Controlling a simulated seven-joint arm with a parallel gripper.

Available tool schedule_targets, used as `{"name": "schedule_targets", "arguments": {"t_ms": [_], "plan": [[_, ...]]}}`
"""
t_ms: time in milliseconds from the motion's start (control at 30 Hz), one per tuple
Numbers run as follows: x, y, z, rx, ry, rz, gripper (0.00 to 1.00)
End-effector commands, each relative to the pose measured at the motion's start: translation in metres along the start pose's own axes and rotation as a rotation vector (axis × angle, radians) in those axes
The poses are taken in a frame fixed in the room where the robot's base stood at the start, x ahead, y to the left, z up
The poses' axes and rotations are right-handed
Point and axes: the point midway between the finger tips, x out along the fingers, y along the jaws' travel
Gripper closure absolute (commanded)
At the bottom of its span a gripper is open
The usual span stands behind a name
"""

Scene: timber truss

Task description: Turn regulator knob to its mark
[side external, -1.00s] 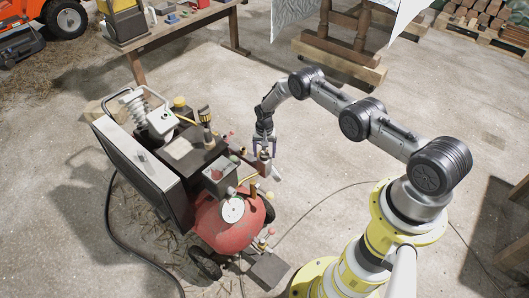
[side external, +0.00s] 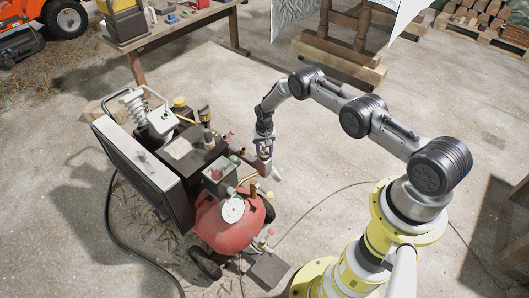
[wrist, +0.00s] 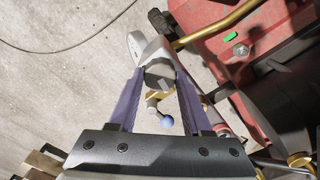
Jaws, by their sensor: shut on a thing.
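The regulator knob is a dark grey, ridged round cap (wrist: 160,76) on a light grey body (wrist: 146,50), seen from above in the wrist view. My gripper (wrist: 159,73) has its two purple fingers on opposite sides of the knob, shut on it. In the side view my gripper (side external: 264,152) points down at the regulator, on the right side of the compressor (side external: 185,165). The fingers partly hide the knob there. I cannot make out the knob's mark or pointer clearly in either view.
The red tank (wrist: 265,38) with a small green patch is at right. Open concrete floor (side external: 320,150) lies right of the compressor.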

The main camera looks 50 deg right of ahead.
Motion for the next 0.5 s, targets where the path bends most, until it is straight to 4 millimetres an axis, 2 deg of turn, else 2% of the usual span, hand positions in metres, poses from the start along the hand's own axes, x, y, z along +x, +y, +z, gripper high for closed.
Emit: {"name": "schedule_targets", "arguments": {"t_ms": [200,500], "plan": [[-0.0004,-0.0001,-0.0006,-0.175,0.001,0.0,1.0],[-0.0003,-0.0001,-0.0005,-0.217,0.001,0.0,1.0]]}}
